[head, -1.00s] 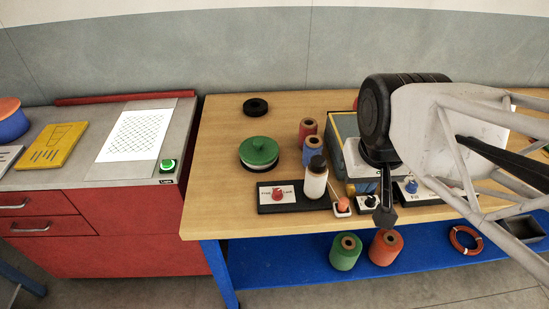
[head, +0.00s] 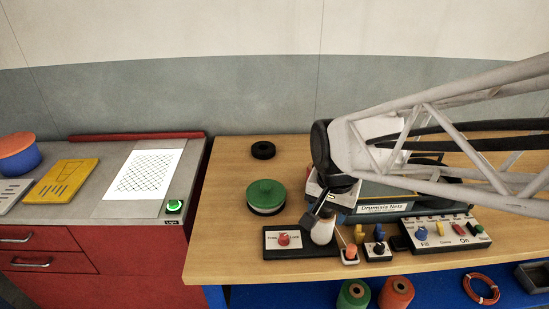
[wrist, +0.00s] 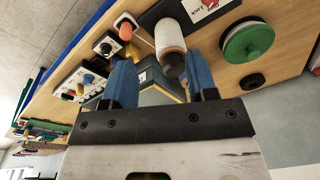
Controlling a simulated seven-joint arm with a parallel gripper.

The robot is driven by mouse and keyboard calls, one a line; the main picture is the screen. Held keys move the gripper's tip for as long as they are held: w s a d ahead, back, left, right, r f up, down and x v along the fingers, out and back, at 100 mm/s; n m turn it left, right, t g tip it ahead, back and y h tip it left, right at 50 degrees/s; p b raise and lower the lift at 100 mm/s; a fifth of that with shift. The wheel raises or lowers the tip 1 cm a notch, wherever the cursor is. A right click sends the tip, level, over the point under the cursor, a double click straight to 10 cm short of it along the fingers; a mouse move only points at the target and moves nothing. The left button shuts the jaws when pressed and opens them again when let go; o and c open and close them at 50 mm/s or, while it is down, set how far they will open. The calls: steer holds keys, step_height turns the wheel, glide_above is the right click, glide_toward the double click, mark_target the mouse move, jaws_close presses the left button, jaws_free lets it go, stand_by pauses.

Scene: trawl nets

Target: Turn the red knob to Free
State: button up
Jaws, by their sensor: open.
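The red knob (head: 283,239) sits on a black base with a white label plate (head: 296,246) reading Free at left and Lock at right. The knob's exact pointing is too small to tell. In the wrist view only part of the plate (wrist: 203,10) shows at the top edge. My gripper (head: 318,208) is above and to the right of the knob, apart from it. In the wrist view its blue fingers (wrist: 162,80) are spread with nothing held between them.
A green round lid (head: 266,193) lies behind the knob. A control panel (head: 440,238) with several coloured knobs stands to the right.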

mark_target(284, 236)
steer(key=w+a+f+m, duration=0.1)
steer(key=w+a+f, duration=0.1)
steer(key=f, duration=0.1)
steer(key=w+a+f+m+g, duration=0.1)
steer(key=w+a+f+m, duration=0.1)
steer(key=w+a+f, duration=0.1)
steer(key=w+a+f+m, duration=0.2)
steer(key=w+a+f, duration=0.1)
steer(key=shift+a+f, duration=0.1)
steer(key=shift+f, duration=0.3)
steer(key=shift+f, duration=3.9)
steer(key=c, duration=0.9)
steer(key=shift+c, duration=0.2)
